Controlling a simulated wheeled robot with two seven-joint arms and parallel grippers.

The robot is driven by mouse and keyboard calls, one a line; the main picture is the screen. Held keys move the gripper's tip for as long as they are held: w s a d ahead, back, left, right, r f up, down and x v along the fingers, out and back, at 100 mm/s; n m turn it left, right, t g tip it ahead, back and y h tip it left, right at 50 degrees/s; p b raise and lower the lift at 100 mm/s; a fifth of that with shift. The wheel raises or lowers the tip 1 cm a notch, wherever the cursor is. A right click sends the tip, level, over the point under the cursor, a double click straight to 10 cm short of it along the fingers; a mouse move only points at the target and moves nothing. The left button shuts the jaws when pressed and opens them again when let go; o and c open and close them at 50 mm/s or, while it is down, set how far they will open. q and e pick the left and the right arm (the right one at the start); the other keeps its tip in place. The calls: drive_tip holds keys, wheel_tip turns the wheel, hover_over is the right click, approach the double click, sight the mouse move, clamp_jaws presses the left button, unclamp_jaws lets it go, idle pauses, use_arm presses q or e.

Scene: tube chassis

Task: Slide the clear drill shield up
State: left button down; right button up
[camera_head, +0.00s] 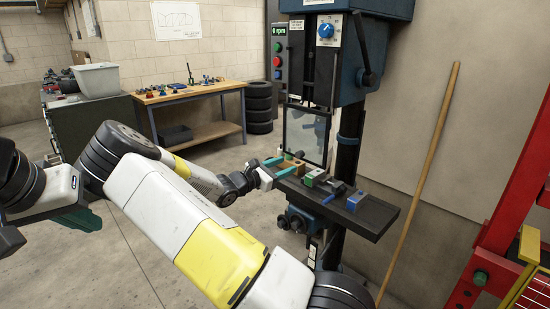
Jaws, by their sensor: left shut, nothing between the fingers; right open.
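The clear drill shield (304,135) is a see-through panel in a dark frame, hanging below the blue drill press head (345,60). Its lower edge is a little above the drill table (376,217). My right gripper (281,166) has teal fingers spread apart, at the left end of the table near the shield's lower edge. I cannot tell whether a finger touches the shield. My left gripper (88,216) is at the left of the view, shut and empty, far from the drill; my arm partly hides it.
A wooden pole (420,190) leans on the wall at right, near a red frame (505,220). A workbench (195,93) and stacked tires (259,108) stand behind.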

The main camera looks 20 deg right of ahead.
sight(297, 156)
drive_tip(key=shift+t, duration=0.3)
drive_tip(key=x, duration=0.7)
drive_tip(key=shift+w+d+r, duration=0.1)
drive_tip(key=shift+w+r, duration=0.25)
drive_tip(key=shift+w, duration=0.15)
clamp_jaws()
idle(0.7)
